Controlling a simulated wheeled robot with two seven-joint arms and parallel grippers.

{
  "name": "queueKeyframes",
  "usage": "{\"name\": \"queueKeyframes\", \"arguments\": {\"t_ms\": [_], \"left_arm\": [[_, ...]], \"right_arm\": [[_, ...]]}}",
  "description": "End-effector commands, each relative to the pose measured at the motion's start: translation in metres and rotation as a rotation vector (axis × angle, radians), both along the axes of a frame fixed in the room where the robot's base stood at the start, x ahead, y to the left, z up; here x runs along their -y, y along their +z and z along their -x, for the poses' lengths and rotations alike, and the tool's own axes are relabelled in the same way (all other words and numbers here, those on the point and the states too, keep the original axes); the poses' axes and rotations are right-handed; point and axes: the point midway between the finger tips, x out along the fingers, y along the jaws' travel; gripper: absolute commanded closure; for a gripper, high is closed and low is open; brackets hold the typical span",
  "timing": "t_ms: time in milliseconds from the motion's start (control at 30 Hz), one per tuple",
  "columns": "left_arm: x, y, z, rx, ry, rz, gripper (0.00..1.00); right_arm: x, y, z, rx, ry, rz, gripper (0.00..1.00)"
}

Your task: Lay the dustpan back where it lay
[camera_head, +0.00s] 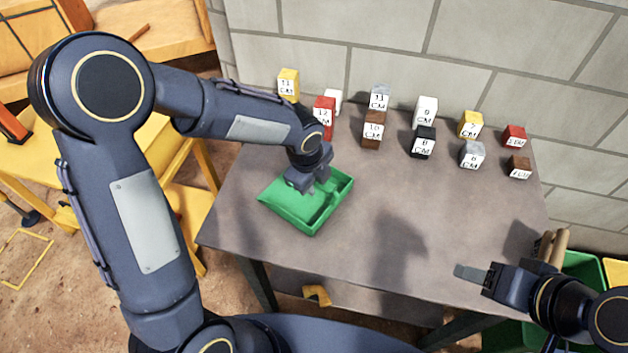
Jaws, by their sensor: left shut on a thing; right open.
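A green dustpan (300,213) is at the left part of the grey table (450,240). My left gripper (314,188) is over the dustpan and shut on it, at a raised part near its middle; the fingertips are partly hidden by the gripper body. The dustpan looks level; I cannot tell whether it touches the table or is held just above it. My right gripper (474,275) is open and empty near the table's front right edge.
Several labelled blocks stand along the table's back, among them a red block (324,112), a black block (422,142) and a yellow block (470,124). A block wall (500,40) rises behind. The table's middle and front are clear. A green bin (585,268) stands at the right.

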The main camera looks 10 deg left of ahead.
Motion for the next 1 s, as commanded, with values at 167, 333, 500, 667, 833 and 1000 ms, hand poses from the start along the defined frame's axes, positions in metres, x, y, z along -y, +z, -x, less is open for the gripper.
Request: {"name": "queueKeyframes", "arguments": {"t_ms": [167,333,500,667,833,1000], "left_arm": [[0.0,0.0,0.0,0.001,0.0,0.0,1.0],[0.0,-0.002,0.0,0.0,0.0,0.0,0.72],[0.0,-0.002,0.0,0.0,0.0,0.0,0.57],[0.0,-0.002,0.0,0.0,0.0,0.0,0.57],[0.0,0.005,0.0,0.002,0.0,0.0,0.57],[-0.003,0.034,0.005,0.006,0.002,0.002,0.57]], "right_arm": [[0.0,0.0,0.0,0.0,0.0,0.0,0.46],[0.0,-0.003,0.0,0.0,0.0,0.0,0.46],[0.0,-0.002,0.0,0.0,0.0,0.0,0.46],[0.0,-0.002,0.0,0.0,0.0,0.0,0.46],[0.0,0.001,0.0,0.0,0.0,0.0,0.46],[0.0,0.002,0.0,0.0,0.0,0.0,0.46]]}}
